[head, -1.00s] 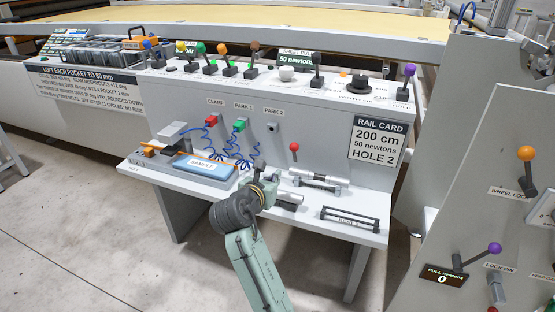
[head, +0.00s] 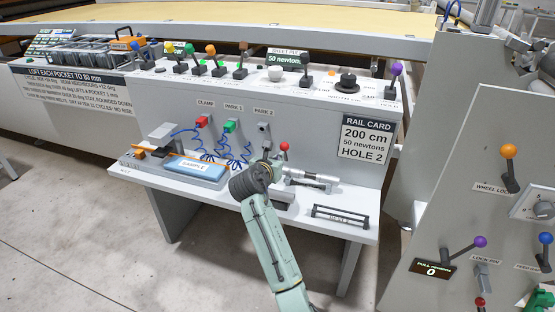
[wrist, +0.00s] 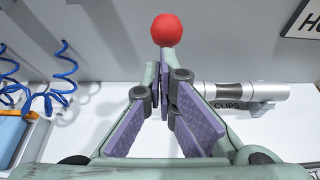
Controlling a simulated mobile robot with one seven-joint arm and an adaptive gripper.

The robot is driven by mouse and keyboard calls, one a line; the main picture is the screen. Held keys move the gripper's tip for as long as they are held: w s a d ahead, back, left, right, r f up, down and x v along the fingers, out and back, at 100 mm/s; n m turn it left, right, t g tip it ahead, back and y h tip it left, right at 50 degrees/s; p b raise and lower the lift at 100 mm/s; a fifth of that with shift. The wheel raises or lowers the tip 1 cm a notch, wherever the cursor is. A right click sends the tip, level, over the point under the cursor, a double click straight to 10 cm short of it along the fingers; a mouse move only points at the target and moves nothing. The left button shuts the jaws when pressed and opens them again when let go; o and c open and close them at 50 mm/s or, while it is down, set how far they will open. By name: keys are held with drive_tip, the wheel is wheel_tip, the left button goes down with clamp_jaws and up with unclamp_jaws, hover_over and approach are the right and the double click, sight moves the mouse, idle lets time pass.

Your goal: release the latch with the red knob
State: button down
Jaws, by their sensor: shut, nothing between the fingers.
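The red knob (head: 284,146) is a round ball standing above the small bench shelf, near the silver cylinder. In the wrist view the red knob (wrist: 166,30) is at the top, just beyond my fingertips (wrist: 166,75). Its stem shows only briefly below the ball; the lower latch is hidden behind my fingers. My gripper (head: 267,152) is shut and empty, close to the left of the knob in the head view. I see no clear contact with the knob.
A silver cylinder (wrist: 245,92) on a stand labelled CLIPS lies right of the fingers. Coiled blue cords (head: 215,150) and the blue SAMPLE block (head: 195,168) are to the left. A black rack (head: 340,218) sits at front right. A panel with levers (head: 475,190) stands at far right.

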drive_tip(key=shift+r, duration=0.1)
drive_tip(key=w+r+p, duration=0.1)
drive_tip(key=p, duration=0.2)
drive_tip(key=w+g+p, duration=0.1)
drive_tip(key=p, duration=0.3)
drive_tip(key=shift+d+r, duration=0.25)
drive_tip(key=shift+r, duration=0.15)
drive_tip(key=shift+s+f, duration=0.1)
